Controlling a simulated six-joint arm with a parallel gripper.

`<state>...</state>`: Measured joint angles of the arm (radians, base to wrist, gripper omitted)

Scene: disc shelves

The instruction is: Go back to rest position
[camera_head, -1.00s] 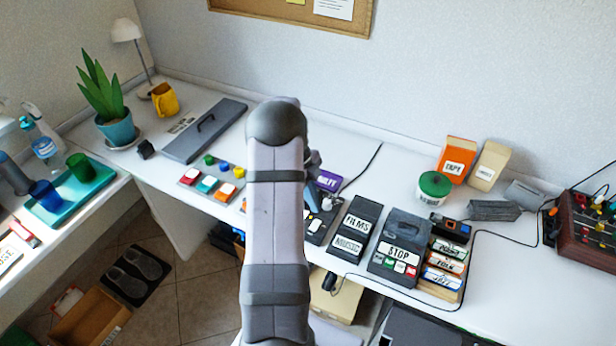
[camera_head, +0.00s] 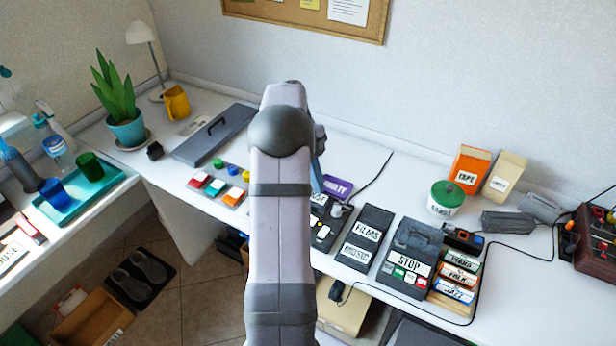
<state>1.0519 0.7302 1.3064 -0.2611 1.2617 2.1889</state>
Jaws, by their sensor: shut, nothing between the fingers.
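My grey arm (camera_head: 281,225) rises from the bottom centre and stands upright in front of the desk. Its dark rounded elbow (camera_head: 280,132) is at the top. A narrow bluish part of my arm (camera_head: 318,172) shows just right of the elbow, over the desk. My gripper's fingers are hidden behind the arm. I see nothing carried by the arm.
A STOP player (camera_head: 406,262), a FILMS and MUSIC box (camera_head: 363,237) and labelled disc shelves (camera_head: 457,278) stand right of the arm. Coloured buttons (camera_head: 218,186) lie to its left. A green-lidded tub (camera_head: 446,198) and orange box (camera_head: 470,168) stand behind. Cables cross the desk.

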